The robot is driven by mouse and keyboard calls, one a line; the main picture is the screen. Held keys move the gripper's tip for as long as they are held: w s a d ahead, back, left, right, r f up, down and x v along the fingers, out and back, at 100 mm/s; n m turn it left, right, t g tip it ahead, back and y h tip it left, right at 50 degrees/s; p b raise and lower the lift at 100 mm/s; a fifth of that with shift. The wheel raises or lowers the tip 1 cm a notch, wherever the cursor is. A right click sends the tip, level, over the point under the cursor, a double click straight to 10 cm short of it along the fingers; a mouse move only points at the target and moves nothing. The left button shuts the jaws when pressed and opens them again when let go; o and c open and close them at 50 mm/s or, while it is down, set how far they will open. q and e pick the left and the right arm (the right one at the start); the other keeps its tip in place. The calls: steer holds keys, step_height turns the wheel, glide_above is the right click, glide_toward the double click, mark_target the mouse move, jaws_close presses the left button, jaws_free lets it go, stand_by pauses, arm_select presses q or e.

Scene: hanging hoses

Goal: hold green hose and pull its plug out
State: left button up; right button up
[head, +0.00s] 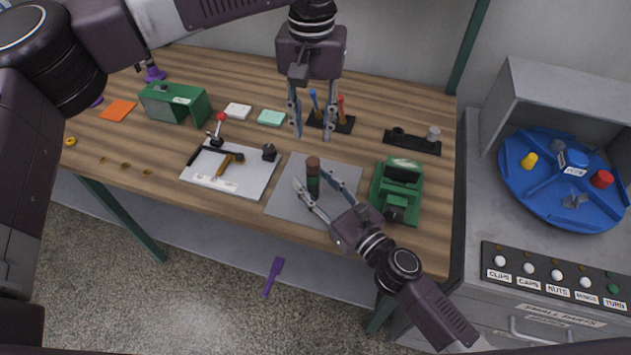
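A short upright piece with a dark green lower part, which looks like the green hose (313,187), stands out over the grey mat. Its brown top end, which looks like the plug (313,163), points up. My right gripper (308,190) is at the green part, with its fingers beside it. Whether they are closed on it cannot be told from this angle. My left gripper (313,133) is open and empty, pointing down above the table beyond the brown end. The lower end of the green part is partly hidden by the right fingers.
The wooden table (420,240) holds a grey mat (345,175), a white board with tools (230,175), a green machine (397,190), a green box (175,102) and a black holder with blue and red tools (340,123). A blue turntable (560,210) is at the right.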

mark_target(315, 160)
jaws_close()
arm_select(q)
steer(key=o, duration=0.3)
steer(key=shift+o, duration=0.2)
steer(key=f+m, duration=0.3)
steer(key=m, duration=0.1)
steer(key=f+m, duration=0.3)
steer(key=m, duration=0.1)
steer(key=f+m, duration=0.4)
steer(key=shift+w+d, duration=0.1)
steer(key=shift+d, duration=0.1)
steer(key=shift+c, duration=0.5)
jaws_close()
